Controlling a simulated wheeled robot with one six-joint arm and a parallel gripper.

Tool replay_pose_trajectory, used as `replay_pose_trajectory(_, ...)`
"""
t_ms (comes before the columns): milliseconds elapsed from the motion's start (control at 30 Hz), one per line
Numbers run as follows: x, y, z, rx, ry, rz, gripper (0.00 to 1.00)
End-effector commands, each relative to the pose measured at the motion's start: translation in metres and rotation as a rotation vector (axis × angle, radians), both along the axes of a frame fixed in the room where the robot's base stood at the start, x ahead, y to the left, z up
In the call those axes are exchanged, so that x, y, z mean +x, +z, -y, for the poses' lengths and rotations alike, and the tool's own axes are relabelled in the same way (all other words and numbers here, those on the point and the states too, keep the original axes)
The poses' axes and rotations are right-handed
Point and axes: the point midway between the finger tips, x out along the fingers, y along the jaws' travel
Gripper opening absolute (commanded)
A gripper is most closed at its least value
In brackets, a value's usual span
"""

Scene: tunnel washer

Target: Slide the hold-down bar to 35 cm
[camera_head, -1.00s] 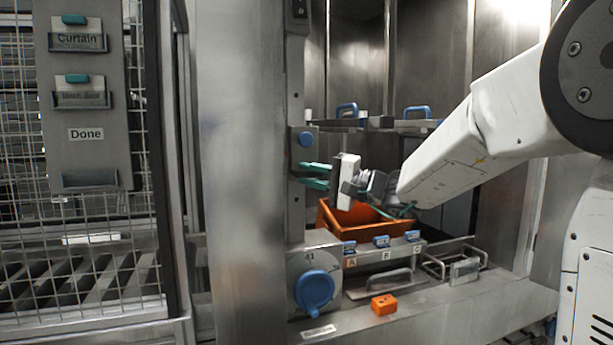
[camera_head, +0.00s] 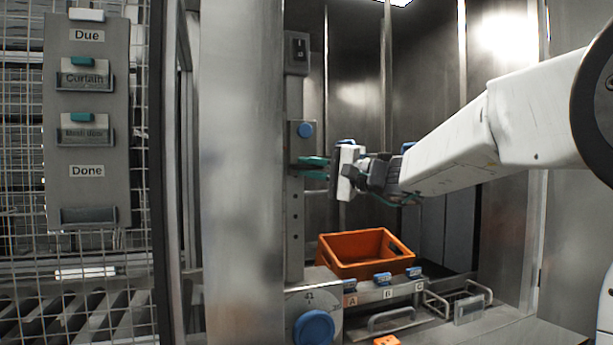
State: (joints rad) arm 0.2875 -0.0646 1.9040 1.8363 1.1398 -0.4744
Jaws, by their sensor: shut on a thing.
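The vertical metal rail (camera_head: 295,222), with a row of holes, stands left of the middle. On it sits the hold-down bar's grey sliding plate (camera_head: 300,148), with a blue knob (camera_head: 305,130). My gripper (camera_head: 308,167), with green fingers and a white body, reaches in from the right. It is shut at the plate's lower part, and the gripped piece is mostly hidden by the fingers. The plate stands well above the orange crate (camera_head: 365,268). I can read no height scale in this view.
A blue dial (camera_head: 314,328) is below the rail, and a switch box (camera_head: 297,50) is at its top. The ledge holds blue clips marked A, B, C (camera_head: 382,279) and wire handles (camera_head: 392,315). A mesh fence with a card board (camera_head: 87,110) is at left.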

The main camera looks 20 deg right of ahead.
Motion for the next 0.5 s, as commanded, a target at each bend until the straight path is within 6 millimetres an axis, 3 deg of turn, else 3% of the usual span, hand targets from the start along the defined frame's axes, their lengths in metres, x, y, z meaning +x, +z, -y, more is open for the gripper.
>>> replay_pose_trajectory(100, -0.0012, 0.0096, -0.0011, 0.006, 0.001, 0.018, 0.0)
replay_pose_trajectory(133, -0.0012, 0.0097, -0.0011, 0.006, 0.001, 0.018, 0.19)
replay_pose_trajectory(200, -0.0013, 0.0097, -0.0013, 0.005, 0.002, 0.018, 0.34)
replay_pose_trajectory(500, -0.0014, 0.006, 0.0016, 0.003, -0.003, 0.011, 0.34)
